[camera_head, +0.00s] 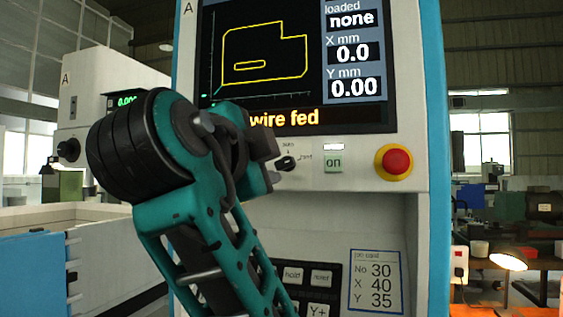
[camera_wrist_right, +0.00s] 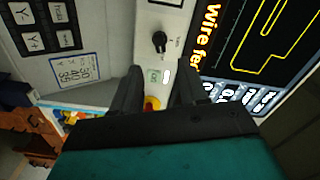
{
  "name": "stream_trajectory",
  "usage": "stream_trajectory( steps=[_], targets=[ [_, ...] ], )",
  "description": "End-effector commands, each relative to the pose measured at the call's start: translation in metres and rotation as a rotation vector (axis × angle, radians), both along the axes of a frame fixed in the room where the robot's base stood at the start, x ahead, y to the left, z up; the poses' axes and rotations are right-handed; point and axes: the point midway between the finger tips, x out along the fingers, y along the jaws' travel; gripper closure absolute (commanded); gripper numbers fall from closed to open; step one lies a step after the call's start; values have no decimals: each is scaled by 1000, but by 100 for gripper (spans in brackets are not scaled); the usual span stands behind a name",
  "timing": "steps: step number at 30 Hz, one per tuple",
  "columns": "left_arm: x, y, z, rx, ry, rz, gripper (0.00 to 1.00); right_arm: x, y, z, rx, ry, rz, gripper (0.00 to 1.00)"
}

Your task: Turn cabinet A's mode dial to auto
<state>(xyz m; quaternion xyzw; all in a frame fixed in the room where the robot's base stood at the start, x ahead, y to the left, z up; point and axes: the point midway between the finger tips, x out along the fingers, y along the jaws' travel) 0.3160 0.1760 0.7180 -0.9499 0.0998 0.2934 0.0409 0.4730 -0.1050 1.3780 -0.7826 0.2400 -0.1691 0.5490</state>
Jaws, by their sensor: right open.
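Cabinet A (camera_head: 340,200) is a pale machine front with blue edges, marked A at top left. Its mode dial (camera_head: 286,163) is a small black knob below the screen, with one label above it and one to its right, too small to read surely. My right gripper (camera_head: 271,164) is just left of the dial, partly covering the panel there. In the right wrist view the dial (camera_wrist_right: 160,42) lies beyond the open, empty fingers (camera_wrist_right: 158,82), apart from them. Its pointer direction is unclear. My left gripper is not in view.
Right of the dial are a green "on" button (camera_head: 333,164) and a red emergency stop (camera_head: 393,161) on a yellow base. The screen (camera_head: 290,55) is above; a keypad (camera_head: 308,280) and note card (camera_head: 375,282) are below. Another machine (camera_head: 85,95) stands left.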

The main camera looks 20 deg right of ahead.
Motion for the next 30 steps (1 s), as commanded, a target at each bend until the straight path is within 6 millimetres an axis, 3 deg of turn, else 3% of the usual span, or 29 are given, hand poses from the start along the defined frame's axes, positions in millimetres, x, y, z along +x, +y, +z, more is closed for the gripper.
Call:
stream_trajectory(
  steps=[6, 13, 27, 30],
  targets=[
    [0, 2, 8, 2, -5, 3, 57, 40, -28, 1, -3, 5, -4, 56],
    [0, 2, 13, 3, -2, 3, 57, 70, -48, 0, -2, 4, -2, 56],
    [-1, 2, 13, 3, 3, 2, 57, 82, -55, -1, -1, 3, 2, 56],
    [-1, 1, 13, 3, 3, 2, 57, 81, -55, -1, -1, 3, 2, 66]
  ],
)
